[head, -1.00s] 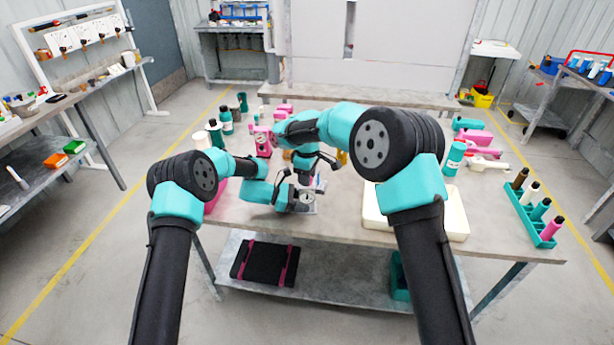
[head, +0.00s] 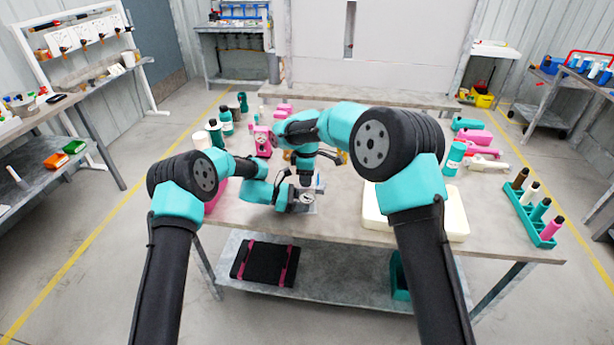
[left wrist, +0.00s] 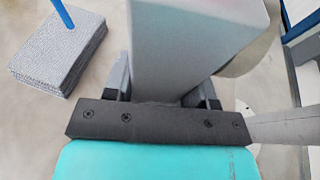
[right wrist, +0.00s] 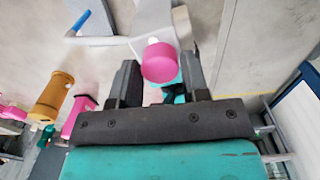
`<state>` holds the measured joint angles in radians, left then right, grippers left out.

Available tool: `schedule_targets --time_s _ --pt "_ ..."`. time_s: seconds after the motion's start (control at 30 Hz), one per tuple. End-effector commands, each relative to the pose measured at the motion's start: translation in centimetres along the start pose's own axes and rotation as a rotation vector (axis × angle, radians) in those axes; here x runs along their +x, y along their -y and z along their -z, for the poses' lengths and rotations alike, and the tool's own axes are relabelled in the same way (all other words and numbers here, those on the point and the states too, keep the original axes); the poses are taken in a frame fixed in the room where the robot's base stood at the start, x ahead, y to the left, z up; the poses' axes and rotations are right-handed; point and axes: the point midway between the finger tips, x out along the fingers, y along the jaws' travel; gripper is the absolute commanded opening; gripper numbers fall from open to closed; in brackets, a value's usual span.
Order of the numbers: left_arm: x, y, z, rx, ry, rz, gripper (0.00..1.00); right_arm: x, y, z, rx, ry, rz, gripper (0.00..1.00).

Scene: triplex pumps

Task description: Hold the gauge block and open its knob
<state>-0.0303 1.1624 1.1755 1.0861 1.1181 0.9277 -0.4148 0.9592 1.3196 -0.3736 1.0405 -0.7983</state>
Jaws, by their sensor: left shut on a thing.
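The gauge block (left wrist: 190,45) is a pale grey block between the fingers of my left gripper (left wrist: 160,85), which is shut on it. In the head view my left gripper (head: 297,200) holds it near the table's front edge, partly hidden by the arms. In the right wrist view the block (right wrist: 152,14) shows at the top with a round pink knob (right wrist: 159,63) facing the camera. My right gripper (right wrist: 160,78) is open, with one finger on each side of the knob and visible gaps. I cannot tell whether the fingertips touch it.
A teal rack (head: 537,222) of bottles stands at the right end. Bottles (head: 226,122) and a pink device (head: 262,142) stand behind the arms. A blue-ended bar (right wrist: 82,38) sticks out beside the block.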

Motion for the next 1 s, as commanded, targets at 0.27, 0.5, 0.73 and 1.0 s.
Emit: schedule_targets --time_s 0.27,0.5,0.73,1.0 --pt "0.0 0.0 0.1 0.000 0.000 0.000 0.38 0.0 0.0 0.0 0.001 0.000 0.000 0.63" --pt "0.0 0.0 0.1 0.000 0.000 0.000 0.38 -0.1 0.0 0.0 0.001 0.000 0.000 0.63" --pt "0.0 0.0 0.1 0.000 0.000 0.000 0.38 -2.2 0.0 0.0 0.002 -0.001 -0.001 0.63" --pt "0.0 0.0 0.1 0.000 0.000 0.000 0.38 -7.1 0.0 0.0 0.001 -0.001 -0.003 0.63"
